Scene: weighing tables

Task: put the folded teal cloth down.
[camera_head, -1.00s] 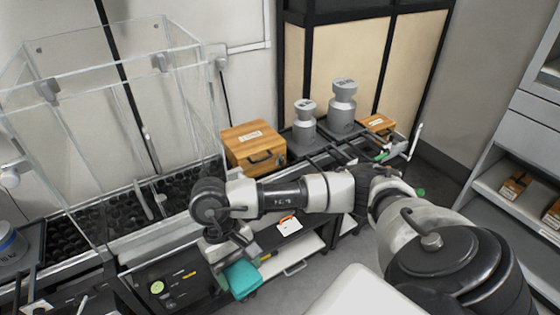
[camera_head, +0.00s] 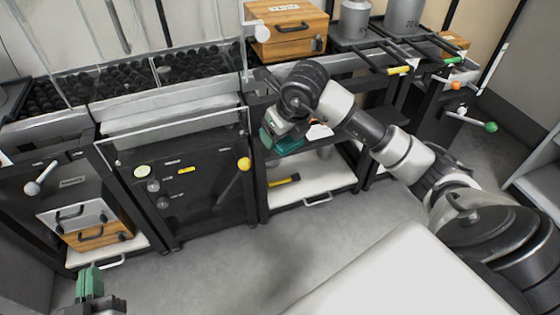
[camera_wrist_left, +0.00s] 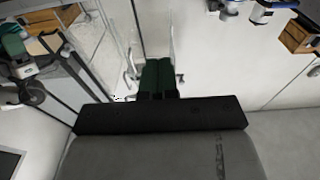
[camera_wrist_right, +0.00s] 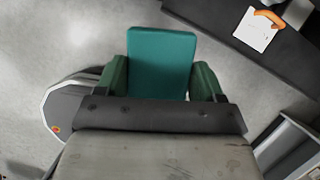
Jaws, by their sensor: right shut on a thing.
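The folded teal cloth (camera_wrist_right: 161,58) fills the space between the green fingers of my right gripper (camera_wrist_right: 162,80) in the right wrist view. Grey floor lies behind it. In the head view the cloth (camera_head: 281,142) is a small teal patch under my right wrist, in front of the black frame and low shelf, partly hidden by the gripper. My left gripper (camera_head: 90,282) shows at the lower left of the head view. In the left wrist view its green fingers (camera_wrist_left: 158,74) lie side by side with nothing seen between them.
A black bench with a yellow-knobbed lever (camera_head: 244,164) stands at the centre left. A white low shelf (camera_head: 330,180) is beside it. A wooden box (camera_head: 286,28) and grey weights (camera_head: 403,14) stand above. The floor (camera_head: 250,265) in front is clear.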

